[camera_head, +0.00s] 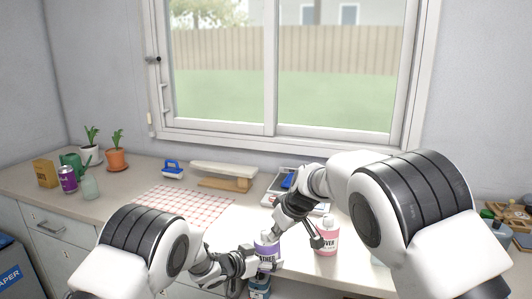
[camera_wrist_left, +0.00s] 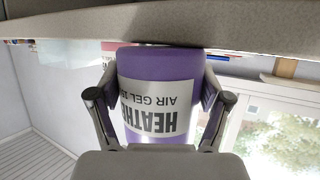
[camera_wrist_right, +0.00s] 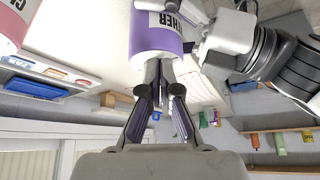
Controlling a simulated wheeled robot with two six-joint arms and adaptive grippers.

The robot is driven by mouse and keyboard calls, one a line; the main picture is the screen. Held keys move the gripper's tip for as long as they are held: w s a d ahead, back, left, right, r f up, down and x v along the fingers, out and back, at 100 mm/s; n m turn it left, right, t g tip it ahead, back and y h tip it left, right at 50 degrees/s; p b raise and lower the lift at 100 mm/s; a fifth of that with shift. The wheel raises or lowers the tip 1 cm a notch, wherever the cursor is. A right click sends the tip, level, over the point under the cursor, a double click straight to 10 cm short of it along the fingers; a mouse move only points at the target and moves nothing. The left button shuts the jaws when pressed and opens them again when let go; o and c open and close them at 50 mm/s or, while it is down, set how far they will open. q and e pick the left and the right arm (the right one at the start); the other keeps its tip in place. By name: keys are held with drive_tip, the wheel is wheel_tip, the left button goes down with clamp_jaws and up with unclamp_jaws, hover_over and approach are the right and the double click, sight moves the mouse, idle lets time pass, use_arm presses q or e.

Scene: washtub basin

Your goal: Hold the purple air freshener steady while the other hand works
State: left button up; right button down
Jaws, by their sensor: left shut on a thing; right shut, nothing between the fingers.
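The purple air freshener (camera_head: 266,251) is a purple jar with a white label, near the counter's front edge in the head view. My left gripper (camera_head: 256,263) is shut around its sides. The left wrist view shows the jar (camera_wrist_left: 160,62) between both fingers, with its label lettering upside down. My right gripper (camera_head: 276,229) is shut and empty at the lid end of the jar. In the right wrist view its closed fingertips (camera_wrist_right: 158,64) overlap the end of the jar (camera_wrist_right: 152,38); I cannot tell whether they touch it.
A pink bottle (camera_head: 327,235) stands just right of the jar, close to my right arm. A red checkered cloth (camera_head: 180,205) lies to the left. Potted plants (camera_head: 116,158) and small containers stand at the far left. A blue-handled brush (camera_head: 172,169) is by the window (camera_head: 270,70).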

use_arm(q)
drive_tip(key=shift+s+f, duration=0.1)
drive_tip(key=shift+f, duration=0.1)
use_arm(e)
wheel_tip(320, 180, up, 6)
drive_tip(key=shift+f, duration=0.2)
use_arm(q)
drive_tip(key=o, duration=1.3)
use_arm(e)
drive_tip(key=shift+w+d+f, duration=0.1)
use_arm(q)
drive_tip(key=shift+r, duration=0.1)
